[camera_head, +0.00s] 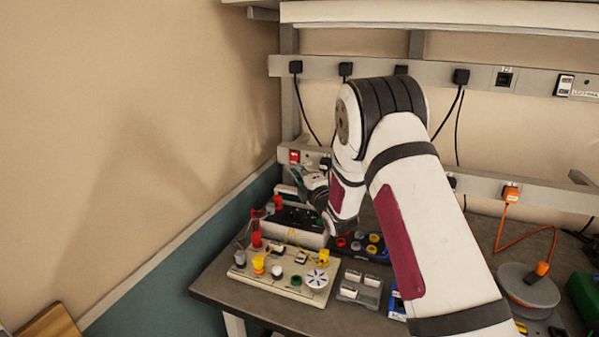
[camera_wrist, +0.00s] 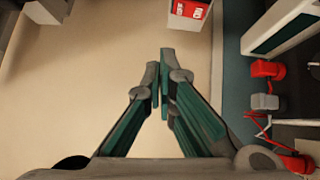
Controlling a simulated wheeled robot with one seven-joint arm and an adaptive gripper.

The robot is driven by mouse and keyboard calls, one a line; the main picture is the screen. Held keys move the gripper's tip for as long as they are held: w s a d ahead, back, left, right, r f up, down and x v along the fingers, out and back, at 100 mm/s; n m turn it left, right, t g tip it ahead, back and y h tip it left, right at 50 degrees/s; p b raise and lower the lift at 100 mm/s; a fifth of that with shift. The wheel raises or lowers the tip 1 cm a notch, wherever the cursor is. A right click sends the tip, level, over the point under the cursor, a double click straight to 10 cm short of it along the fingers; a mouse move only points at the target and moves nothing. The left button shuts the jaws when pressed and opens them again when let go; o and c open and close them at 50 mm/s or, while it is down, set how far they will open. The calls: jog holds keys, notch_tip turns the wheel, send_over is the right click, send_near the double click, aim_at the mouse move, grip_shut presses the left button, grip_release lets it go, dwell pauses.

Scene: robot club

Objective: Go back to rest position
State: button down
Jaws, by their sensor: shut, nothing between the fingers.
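My arm reaches from the lower right over the workbench in the head view. Nothing is between the fingers. Beyond the tips are the beige wall and a red switch (camera_wrist: 189,9) on the wall rail.
A beige circuit board (camera_head: 285,278) with coloured plugs lies at the bench's front left. A cable reel (camera_head: 528,290) stands at right. A power rail (camera_head: 530,80) with plugs runs along the wall.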

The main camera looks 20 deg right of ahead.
jog(key=s+d+r+m+g+h, duration=0.1)
jog(key=s+r+m+g+h, duration=0.35)
jog(key=s+r+m, duration=0.85)
jog(key=s+a+m+g, duration=0.1)
jog(key=s+m+g, duration=0.3)
jog(key=s, duration=1.5)
jog(key=s+a+f+m+g+y, duration=0.1)
jog(key=s+a+m+g, duration=0.1)
jog(key=s, duration=1.7)
jog(key=m+g, duration=0.1)
jog(key=g, duration=0.1)
jog(key=shift+m+g, duration=0.35)
jog(key=shift+m, duration=0.05)
jog(key=shift+a+f+y, duration=0.1)
jog(key=shift+y, duration=0.15)
